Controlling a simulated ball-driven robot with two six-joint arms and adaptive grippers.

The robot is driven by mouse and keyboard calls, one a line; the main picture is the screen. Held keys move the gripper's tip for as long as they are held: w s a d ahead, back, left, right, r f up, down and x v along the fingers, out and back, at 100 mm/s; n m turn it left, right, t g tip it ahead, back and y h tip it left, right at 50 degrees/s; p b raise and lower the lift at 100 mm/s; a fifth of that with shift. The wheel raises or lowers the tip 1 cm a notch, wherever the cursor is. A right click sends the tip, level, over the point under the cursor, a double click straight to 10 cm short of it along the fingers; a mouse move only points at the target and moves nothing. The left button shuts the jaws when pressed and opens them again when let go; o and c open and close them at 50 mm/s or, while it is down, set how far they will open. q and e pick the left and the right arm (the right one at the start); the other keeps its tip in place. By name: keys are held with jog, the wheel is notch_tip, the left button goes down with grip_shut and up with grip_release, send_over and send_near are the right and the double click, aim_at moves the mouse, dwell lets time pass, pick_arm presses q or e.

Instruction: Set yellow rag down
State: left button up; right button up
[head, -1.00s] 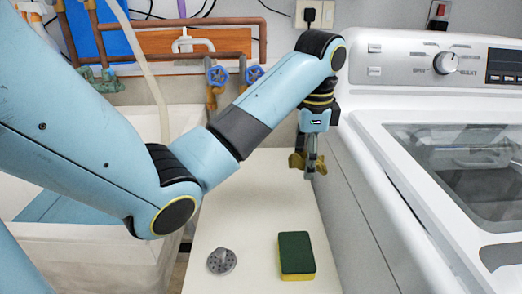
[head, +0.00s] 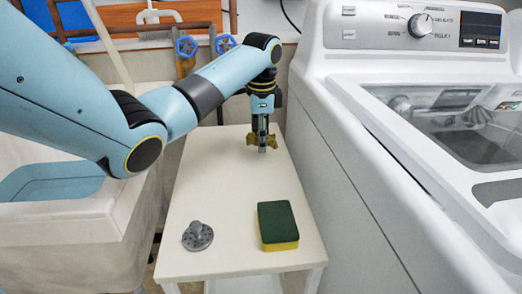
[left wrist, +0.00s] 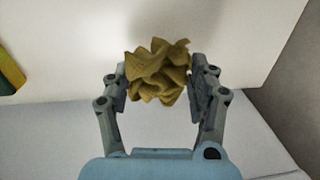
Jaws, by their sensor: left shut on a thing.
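The yellow rag (left wrist: 157,72) is a crumpled, folded bundle between the two fingers of my left gripper (left wrist: 158,88) in the left wrist view. In the head view, my left gripper (head: 262,148) points down over the far part of the white table (head: 215,165), with the rag (head: 247,138) showing at both sides of its fingers. The gripper is shut on the rag. I cannot tell whether the rag touches the tabletop. My right gripper is not in view.
A green and yellow sponge (head: 278,225) and a grey drain strainer (head: 197,236) lie on the near part of the table. A washing machine (head: 345,120) stands right of it, a white sink (head: 75,220) left. The table's middle is clear.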

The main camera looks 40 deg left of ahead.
pick_arm(q)
notch_tip(320, 180, down, 4)
jog(key=shift+r+b, duration=0.15)
jog(key=shift+b, duration=0.25)
jog(key=shift+r, duration=0.1)
jog(key=o, duration=0.7)
jog(key=r+p, duration=0.1)
jog(key=r, duration=0.3)
jog(key=r+p, duration=0.1)
jog(key=r, duration=0.3)
jog(key=r+p, duration=0.1)
jog(key=r, duration=0.3)
jog(key=shift+s+d, duration=0.4)
jog(key=shift+r, duration=0.1)
